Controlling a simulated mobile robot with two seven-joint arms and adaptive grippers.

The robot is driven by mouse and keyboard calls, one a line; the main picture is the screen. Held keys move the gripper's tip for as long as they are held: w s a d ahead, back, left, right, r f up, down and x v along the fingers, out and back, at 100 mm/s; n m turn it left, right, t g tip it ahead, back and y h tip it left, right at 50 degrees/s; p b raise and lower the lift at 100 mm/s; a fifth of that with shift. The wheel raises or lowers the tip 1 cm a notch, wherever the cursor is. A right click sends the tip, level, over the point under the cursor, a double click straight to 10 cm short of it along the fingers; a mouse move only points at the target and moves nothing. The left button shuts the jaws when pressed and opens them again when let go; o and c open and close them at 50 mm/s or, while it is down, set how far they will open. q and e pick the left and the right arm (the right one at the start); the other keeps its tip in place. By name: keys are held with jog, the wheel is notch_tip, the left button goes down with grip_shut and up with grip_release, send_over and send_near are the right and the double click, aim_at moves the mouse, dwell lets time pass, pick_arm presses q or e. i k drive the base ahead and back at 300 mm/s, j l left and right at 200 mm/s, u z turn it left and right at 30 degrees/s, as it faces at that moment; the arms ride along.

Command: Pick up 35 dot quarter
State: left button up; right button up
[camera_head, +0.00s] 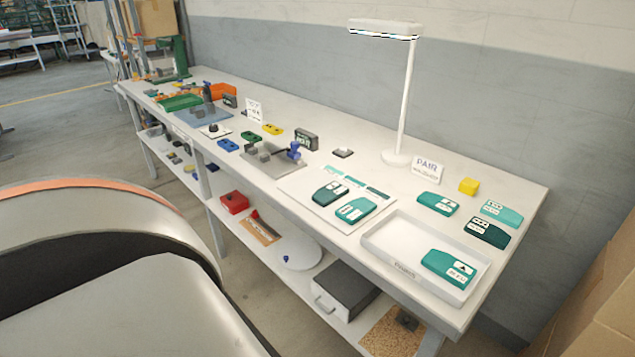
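Several teal cases with small white labels lie at the right end of the long white bench; their print is too small for me to tell which is the 35 dot quarter. A dark case (330,192) and a lighter case (356,209) lie side by side on a pale mat (299,185). A case with a triangle mark (448,267) lies in the white tray (381,252). A medium teal case (437,203), a light case (502,212) and a dark case (489,232) lie behind the tray. Neither of my grippers is in view.
A white desk lamp (402,110) stands at the back. A "PAIR" sign (427,169) and a yellow block (468,186) stand near it. A grey press plate (273,157) and small coloured blocks lie further left. A lower shelf holds a dark box (346,288).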

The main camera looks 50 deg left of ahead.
aim_at(352, 212)
jog(key=u, duration=1.25)
